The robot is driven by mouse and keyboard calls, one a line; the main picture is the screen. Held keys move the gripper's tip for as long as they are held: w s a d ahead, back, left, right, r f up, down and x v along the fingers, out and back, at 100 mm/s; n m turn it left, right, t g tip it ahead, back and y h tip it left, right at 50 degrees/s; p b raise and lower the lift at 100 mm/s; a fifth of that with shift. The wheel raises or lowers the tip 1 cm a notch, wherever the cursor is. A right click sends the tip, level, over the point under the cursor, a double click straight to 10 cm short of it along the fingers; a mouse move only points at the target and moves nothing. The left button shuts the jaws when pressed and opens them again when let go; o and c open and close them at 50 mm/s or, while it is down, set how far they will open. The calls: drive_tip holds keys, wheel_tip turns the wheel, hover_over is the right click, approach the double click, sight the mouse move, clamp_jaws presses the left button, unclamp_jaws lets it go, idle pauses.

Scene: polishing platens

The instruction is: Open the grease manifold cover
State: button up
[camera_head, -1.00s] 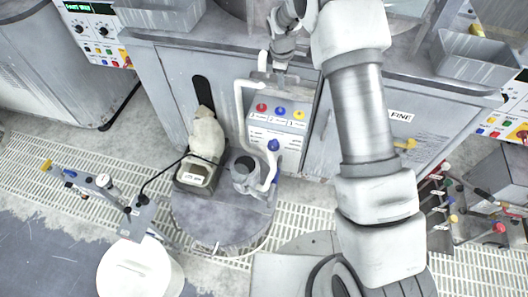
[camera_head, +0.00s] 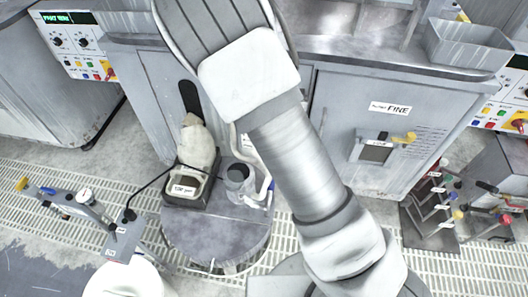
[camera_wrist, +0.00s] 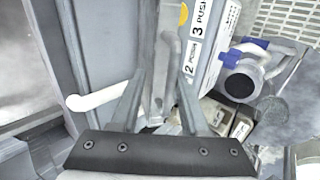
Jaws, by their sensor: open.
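My gripper (camera_wrist: 156,84) is in the wrist view, with its two fingers apart. A light grey bar or pipe (camera_wrist: 167,58) shows between and beyond the fingertips; I cannot tell whether they touch it. The manifold box (camera_wrist: 208,48) with "2 PUSH" and "3 PUSH" labels and a yellow button is just to the right of the fingers. I cannot make out which part is its cover. A white pipe (camera_wrist: 92,98) sticks out left of the fingers. In the head view my arm hides the gripper and most of the box.
A blue-collared grey fitting (camera_wrist: 243,78) is close on the right in the wrist view. In the head view, a sack in a dark tray (camera_head: 183,191) and a grey canister (camera_head: 238,176) stand on a round plate. A tool rack (camera_head: 430,222) is at right. A FINE cabinet (camera_head: 340,128) has a yellow-handled hatch.

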drive_tip(key=s+f+t+b, duration=0.1)
drive_tip(key=f+t+b, duration=0.1)
drive_tip(key=b, duration=0.4)
drive_tip(key=f+t+h+b, duration=0.1)
drive_tip(key=f+t+b, duration=0.1)
drive_tip(key=f+b, duration=0.3)
drive_tip(key=s+f+t+b, duration=0.1)
drive_tip(key=f+t+b, duration=0.2)
drive_tip(key=b, duration=0.6)
drive_tip(key=shift+s+a+f, duration=0.15)
drive_tip(key=shift+f, duration=0.25)
drive_tip(key=shift+s+a+f, duration=0.1)
drive_tip(key=shift+s+f, duration=0.05)
drive_tip(key=shift+f, duration=0.2)
drive_tip(key=p+v, duration=0.3)
drive_tip(key=v, duration=0.6)
drive_tip(key=shift+r, duration=0.2)
drive_tip(key=shift+a, duration=0.1)
